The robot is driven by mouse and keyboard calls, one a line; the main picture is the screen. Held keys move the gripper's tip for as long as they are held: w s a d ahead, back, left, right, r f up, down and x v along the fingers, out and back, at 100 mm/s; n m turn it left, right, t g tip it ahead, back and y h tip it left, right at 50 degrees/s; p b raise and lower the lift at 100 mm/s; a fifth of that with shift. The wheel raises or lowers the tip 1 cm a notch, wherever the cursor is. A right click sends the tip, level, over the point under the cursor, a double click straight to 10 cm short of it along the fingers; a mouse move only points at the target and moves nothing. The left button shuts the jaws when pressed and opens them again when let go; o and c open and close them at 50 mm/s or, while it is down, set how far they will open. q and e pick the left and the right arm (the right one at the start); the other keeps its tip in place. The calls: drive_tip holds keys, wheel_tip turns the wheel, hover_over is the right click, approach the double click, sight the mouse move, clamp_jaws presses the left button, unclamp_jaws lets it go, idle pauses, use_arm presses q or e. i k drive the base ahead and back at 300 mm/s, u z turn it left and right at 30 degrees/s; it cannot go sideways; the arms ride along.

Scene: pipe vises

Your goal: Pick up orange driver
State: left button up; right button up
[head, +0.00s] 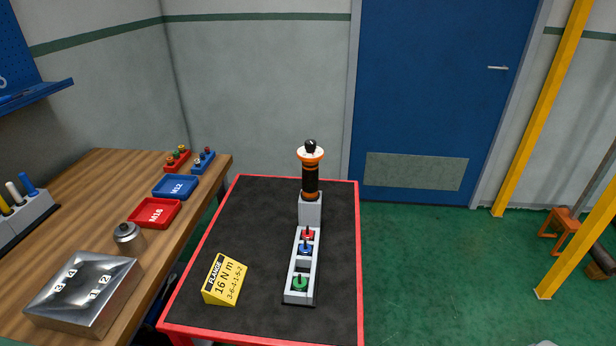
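The orange driver (311,178) stands upright in a grey holder block (310,210) towards the back of a black-topped, red-edged table. It has an orange collar near its top, a black body and a black knob on top. Nothing touches it apart from the holder. Its lower end is hidden in the holder. Neither of my grippers is in the head view.
A grey rack (293,281) with red, blue and green pieces stands in front of the holder. A yellow sign (224,279) reads "16 N m". The wooden bench (92,195) at left carries a red tray (154,225), blue tray (175,198) and metal box (84,326).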

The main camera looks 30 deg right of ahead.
sight(310, 194)
drive_tip(key=u, duration=0.05)
drive_tip(key=k, duration=0.5)
drive_tip(key=z, duration=0.8)
drive_tip(key=i, duration=0.75)
drive_tip(key=u, duration=0.05)
